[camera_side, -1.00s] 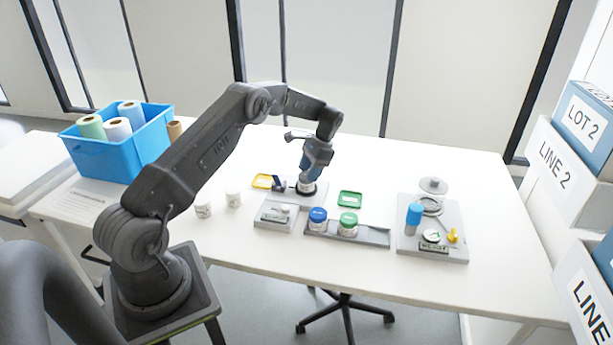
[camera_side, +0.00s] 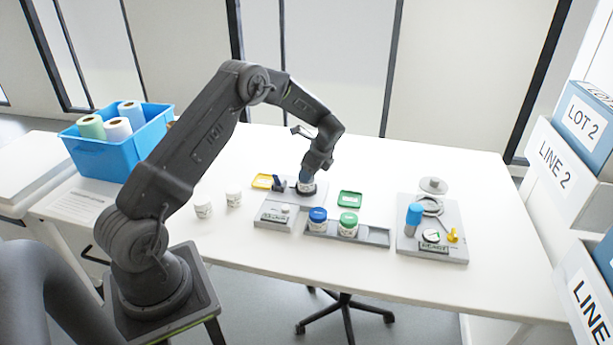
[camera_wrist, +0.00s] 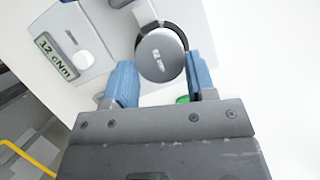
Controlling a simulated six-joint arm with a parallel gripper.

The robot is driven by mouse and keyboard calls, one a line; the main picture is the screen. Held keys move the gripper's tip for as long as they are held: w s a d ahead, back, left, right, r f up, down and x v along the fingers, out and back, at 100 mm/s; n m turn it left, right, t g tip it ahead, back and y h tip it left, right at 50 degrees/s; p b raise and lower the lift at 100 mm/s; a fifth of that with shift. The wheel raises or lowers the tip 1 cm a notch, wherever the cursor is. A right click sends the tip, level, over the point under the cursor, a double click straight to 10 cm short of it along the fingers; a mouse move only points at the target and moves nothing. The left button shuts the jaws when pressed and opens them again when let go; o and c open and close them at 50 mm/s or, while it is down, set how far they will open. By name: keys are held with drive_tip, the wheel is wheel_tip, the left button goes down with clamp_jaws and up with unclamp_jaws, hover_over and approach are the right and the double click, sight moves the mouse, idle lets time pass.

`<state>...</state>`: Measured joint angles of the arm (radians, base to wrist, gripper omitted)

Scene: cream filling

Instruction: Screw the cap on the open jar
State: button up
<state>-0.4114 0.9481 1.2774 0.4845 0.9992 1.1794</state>
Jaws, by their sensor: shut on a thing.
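A jar stands in a dark ring holder (camera_side: 306,189) on the bench unit, mostly hidden under my gripper in the side view. In the wrist view a round grey cap (camera_wrist: 162,58) covers the top inside the black ring, so the jar's mouth is hidden. My gripper (camera_side: 306,179) points down at it. In the wrist view the blue fingers of my gripper (camera_wrist: 160,68) sit either side of the cap and are shut on it. Whether the cap is seated or tilted cannot be told.
The torque display (camera_wrist: 59,57) reads 12 cNm. Blue-lidded (camera_side: 318,219) and green-lidded (camera_side: 348,225) jars stand in a grey rack in front. Yellow (camera_side: 262,181) and green (camera_side: 350,199) trays are close by. A fixture (camera_side: 462,252) stands right; white jars (camera_side: 203,209) stand left.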

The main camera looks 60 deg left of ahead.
drive_tip(key=o, duration=1.3)
drive_tip(key=shift+s+f, duration=0.1)
drive_tip(key=shift+o, duration=0.2)
drive_tip(key=d+r+n+t, duration=0.1)
drive_tip(key=d+r, duration=0.3)
drive_tip(key=r, duration=0.3)
drive_tip(key=s+d+r, duration=0.1)
drive_tip(key=d+r, duration=0.2)
drive_tip(key=r, duration=0.4)
drive_tip(key=d+r+n+t, duration=0.1)
drive_tip(key=d+r, duration=0.3)
drive_tip(key=r, duration=0.3)
drive_tip(key=s+d+r+n+t+h, duration=0.1)
drive_tip(key=s+d+r+n+t, duration=0.2)
drive_tip(key=s+d, duration=0.4)
drive_tip(key=s+d+r+n+h, duration=0.1)
drive_tip(key=s+d+r+n, duration=0.3)
drive_tip(key=s, duration=0.5)
drive_tip(key=s+d+f+n+t+h, duration=0.2)
drive_tip(key=s+d, duration=0.4)
drive_tip(key=s, duration=0.4)
drive_tip(key=shift+d+n+t, duration=0.15)
drive_tip(key=shift+n+t, duration=0.15)
drive_tip(key=shift+n, duration=0.2)
